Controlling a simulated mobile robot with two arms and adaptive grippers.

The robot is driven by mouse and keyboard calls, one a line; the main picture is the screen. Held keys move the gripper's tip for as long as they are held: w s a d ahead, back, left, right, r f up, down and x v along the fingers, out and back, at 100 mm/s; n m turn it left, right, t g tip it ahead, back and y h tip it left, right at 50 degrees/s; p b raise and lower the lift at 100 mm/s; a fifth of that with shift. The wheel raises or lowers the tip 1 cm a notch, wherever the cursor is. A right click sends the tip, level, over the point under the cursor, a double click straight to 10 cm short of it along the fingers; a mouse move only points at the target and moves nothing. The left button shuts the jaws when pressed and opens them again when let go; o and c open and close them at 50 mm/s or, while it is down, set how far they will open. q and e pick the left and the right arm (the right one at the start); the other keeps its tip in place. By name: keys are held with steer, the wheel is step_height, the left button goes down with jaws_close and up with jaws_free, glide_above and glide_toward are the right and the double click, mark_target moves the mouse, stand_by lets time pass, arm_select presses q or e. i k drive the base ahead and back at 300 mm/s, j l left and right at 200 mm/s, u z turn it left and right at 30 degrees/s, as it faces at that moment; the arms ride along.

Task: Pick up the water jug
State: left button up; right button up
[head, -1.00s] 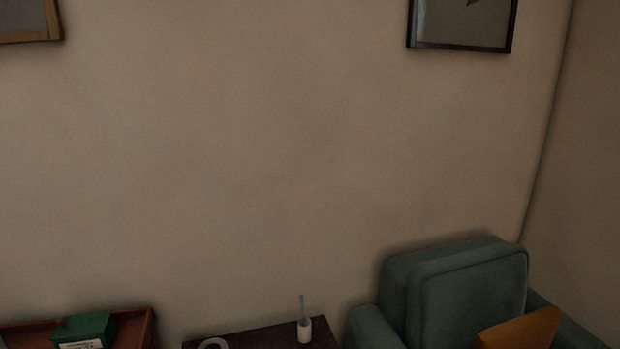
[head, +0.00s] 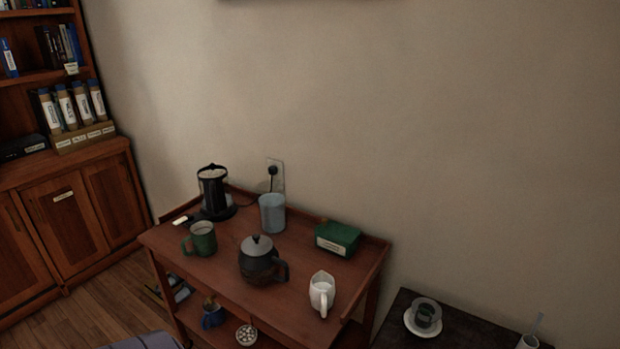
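A wooden tea cart (head: 200,262) stands against the wall, with several vessels on its top. A small white jug (head: 322,293) with a spout and a handle is upright near its front right corner. A pale blue, cylindrical vessel (head: 272,212) is upright near the back edge; no handle on it can be made out. I cannot tell for sure which of these is the water jug. Neither of my grippers is in view.
The cart also holds a black kettle (head: 213,192), a green mug (head: 203,239), a dark teapot (head: 260,262) and a green box (head: 338,238). A dark side table (head: 455,338) is at right, a bookcase (head: 70,190) at left. Wooden floor (head: 100,310) shows between bookcase and cart.

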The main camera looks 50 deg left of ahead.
mark_target(271, 192)
steer(key=u, duration=1.8)
